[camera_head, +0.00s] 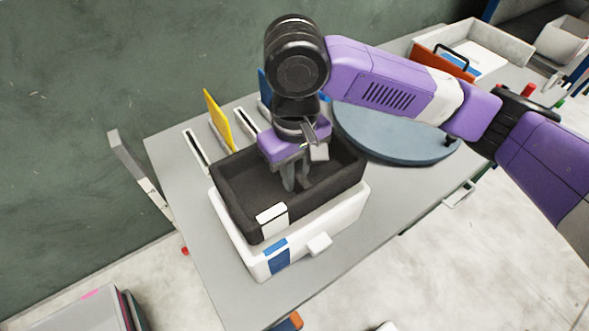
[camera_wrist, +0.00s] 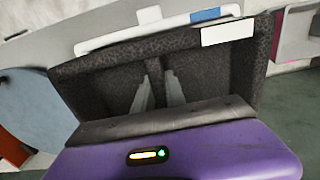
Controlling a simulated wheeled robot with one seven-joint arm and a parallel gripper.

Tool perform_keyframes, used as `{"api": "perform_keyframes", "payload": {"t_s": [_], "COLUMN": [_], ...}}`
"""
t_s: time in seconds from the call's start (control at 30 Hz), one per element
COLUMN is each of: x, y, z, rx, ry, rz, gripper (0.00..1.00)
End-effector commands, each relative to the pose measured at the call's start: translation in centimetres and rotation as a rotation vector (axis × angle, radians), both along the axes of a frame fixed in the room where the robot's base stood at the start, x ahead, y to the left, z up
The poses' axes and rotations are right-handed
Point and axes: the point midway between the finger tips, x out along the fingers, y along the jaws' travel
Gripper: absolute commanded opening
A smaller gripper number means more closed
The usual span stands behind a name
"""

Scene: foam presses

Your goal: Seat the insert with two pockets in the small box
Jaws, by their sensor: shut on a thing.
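The insert (camera_head: 237,212) is a dark grey foam tray with a white label and a divider between its two pockets. The small box (camera_head: 322,227) is white, with a blue label, and is directly below it. The insert's walls stand well above the box's rim, slightly turned against it; I cannot tell whether they touch. My gripper (camera_head: 296,185) points down into the insert, shut on its divider. In the wrist view the fingers (camera_wrist: 158,80) straddle the divider, the insert's wall (camera_wrist: 215,65) lies beyond, and the box's white rim (camera_wrist: 165,27) shows past it.
The grey table (camera_head: 215,285) carries a round blue-grey disc (camera_head: 395,135) to the right. A yellow panel (camera_head: 217,118) stands upright in a slot behind the insert. A pale tray (camera_head: 495,45) and an orange holder (camera_head: 440,62) are at the far right. The table's front left is clear.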

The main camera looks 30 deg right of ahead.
Motion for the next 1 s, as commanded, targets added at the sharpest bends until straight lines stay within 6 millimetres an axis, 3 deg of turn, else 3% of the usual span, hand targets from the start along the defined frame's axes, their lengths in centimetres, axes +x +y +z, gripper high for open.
{"api": "perform_keyframes", "payload": {"t_s": [0.27,1.0], "x": [-0.02,-0.01], "y": [0.0,0.02], "z": [-1.18,-1.07], "rx": [0.0,0.0], "ry": [0.001,0.0], "rz": [0.0,-0.001], "gripper": [0.0,0.0]}}
